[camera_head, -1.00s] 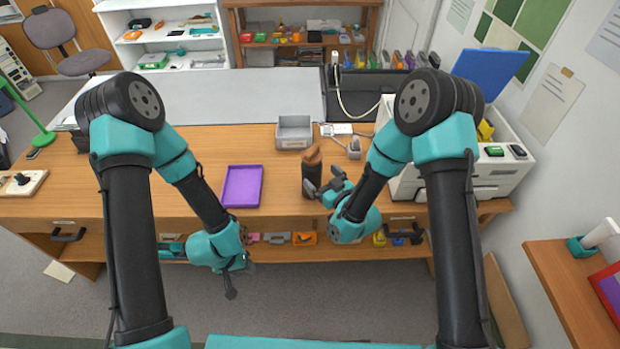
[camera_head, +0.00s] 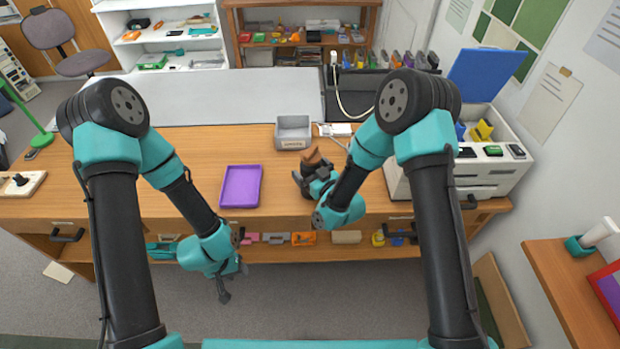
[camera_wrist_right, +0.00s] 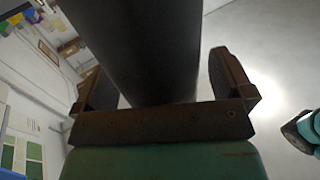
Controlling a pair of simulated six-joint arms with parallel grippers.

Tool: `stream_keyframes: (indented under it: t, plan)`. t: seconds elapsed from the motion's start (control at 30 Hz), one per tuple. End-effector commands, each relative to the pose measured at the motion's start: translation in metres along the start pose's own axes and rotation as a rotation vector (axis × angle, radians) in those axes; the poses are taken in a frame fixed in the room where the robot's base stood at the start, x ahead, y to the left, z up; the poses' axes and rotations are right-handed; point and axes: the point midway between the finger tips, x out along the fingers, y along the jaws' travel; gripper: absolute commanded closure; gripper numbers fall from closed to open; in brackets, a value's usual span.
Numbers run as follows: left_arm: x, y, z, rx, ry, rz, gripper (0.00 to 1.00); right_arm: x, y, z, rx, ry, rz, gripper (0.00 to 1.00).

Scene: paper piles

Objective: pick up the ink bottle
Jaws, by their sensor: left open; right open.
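The ink bottle, a dark upright cylinder with a brown top (camera_head: 311,155), stands on the desk right of the purple tray. My right gripper (camera_head: 306,182) is at the bottle and hides much of its body in the head view. In the right wrist view the dark bottle (camera_wrist_right: 155,45) lies between the two fingers of my right gripper (camera_wrist_right: 165,80), which are open on either side of it. A gap shows on the right finger's side. My left gripper (camera_head: 223,292) hangs open and empty in front of the desk, below its front edge.
The purple tray (camera_head: 240,187) lies left of the bottle. A grey bin (camera_head: 293,132) stands behind it. A white machine with a raised blue lid (camera_head: 487,76) stands at the desk's right end. The desk's left side is mostly clear.

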Motion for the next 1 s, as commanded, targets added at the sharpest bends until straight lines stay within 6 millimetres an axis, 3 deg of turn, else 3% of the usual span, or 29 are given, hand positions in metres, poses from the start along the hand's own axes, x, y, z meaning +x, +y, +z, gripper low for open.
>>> stream_keyframes:
  t: [0.07,0.7,1.0]
  plan:
    - [0.0000,0.0000,0.0000,0.000,0.000,0.000,0.57,0.0000,0.0000,0.0000,0.000,0.000,0.000,0.01]
    - [0.0000,0.0000,0.0000,0.000,0.000,0.000,0.57,0.0000,0.0000,-0.0004,0.000,0.001,0.000,0.60]
    - [0.0000,0.0000,0.0000,0.000,0.000,0.000,0.57,0.0003,-0.0003,-0.0024,-0.001,0.002,-0.001,0.60]
